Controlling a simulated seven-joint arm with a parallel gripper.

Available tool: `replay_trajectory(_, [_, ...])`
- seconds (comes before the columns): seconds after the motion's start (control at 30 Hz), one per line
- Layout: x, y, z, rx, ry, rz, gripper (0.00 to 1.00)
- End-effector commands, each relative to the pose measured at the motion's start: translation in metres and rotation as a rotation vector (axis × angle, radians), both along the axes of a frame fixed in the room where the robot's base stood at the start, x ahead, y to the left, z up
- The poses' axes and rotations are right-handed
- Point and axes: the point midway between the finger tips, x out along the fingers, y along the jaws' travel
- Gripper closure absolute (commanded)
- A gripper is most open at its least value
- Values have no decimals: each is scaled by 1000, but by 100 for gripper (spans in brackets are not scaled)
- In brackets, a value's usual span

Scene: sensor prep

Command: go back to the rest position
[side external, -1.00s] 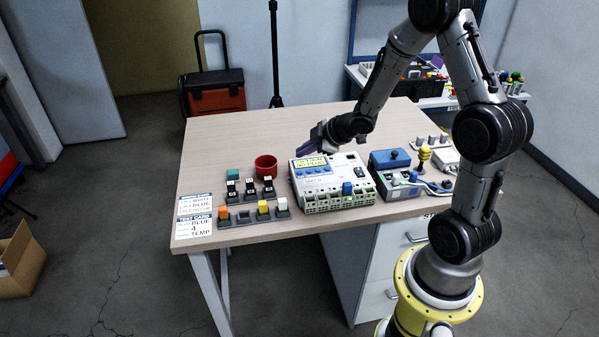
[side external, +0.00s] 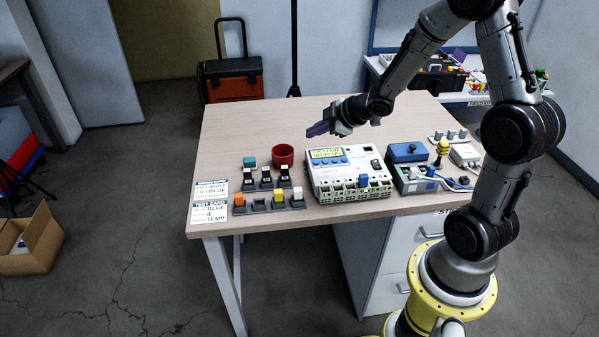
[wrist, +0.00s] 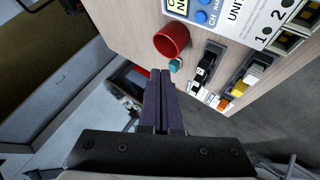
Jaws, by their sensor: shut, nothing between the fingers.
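My gripper (side external: 313,131) is shut, with nothing between its dark purple fingers. In the side view it is above the table (side external: 240,124), up and left of the white meter unit (side external: 352,181). In the wrist view the two fingers (wrist: 160,74) lie together, and their tips point toward the red cup (wrist: 171,40) and the small teal block (wrist: 175,65) without visibly touching them.
Racks of small blocks (side external: 271,205) and printed cards (side external: 209,203) are on the left of the table. A blue-topped box (side external: 407,152) with cables and a yellow knob (side external: 442,148) stand at the right. The back left of the table is clear.

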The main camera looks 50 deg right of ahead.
Motion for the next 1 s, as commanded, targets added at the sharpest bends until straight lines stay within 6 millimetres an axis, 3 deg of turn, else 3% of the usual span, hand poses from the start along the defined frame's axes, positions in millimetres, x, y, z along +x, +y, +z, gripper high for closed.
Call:
replay_trajectory(0.1, [13, 30, 63, -48, -121, 54, 100])
replay_trajectory(0.17, [10, 46, 99, -65, -173, 46, 100])
replay_trajectory(0.3, [-21, 70, 163, -43, -235, -49, 100])
replay_trajectory(0.43, [-70, 88, 198, 53, -236, -175, 100])
replay_trajectory(0.57, [-133, 104, 201, 208, -161, -305, 100])
replay_trajectory(0.7, [-195, 122, 178, 374, -6, -425, 100])
replay_trajectory(0.83, [-236, 134, 151, 472, 165, -524, 100])
replay_trajectory(1.0, [-261, 141, 130, 511, 309, -597, 100])
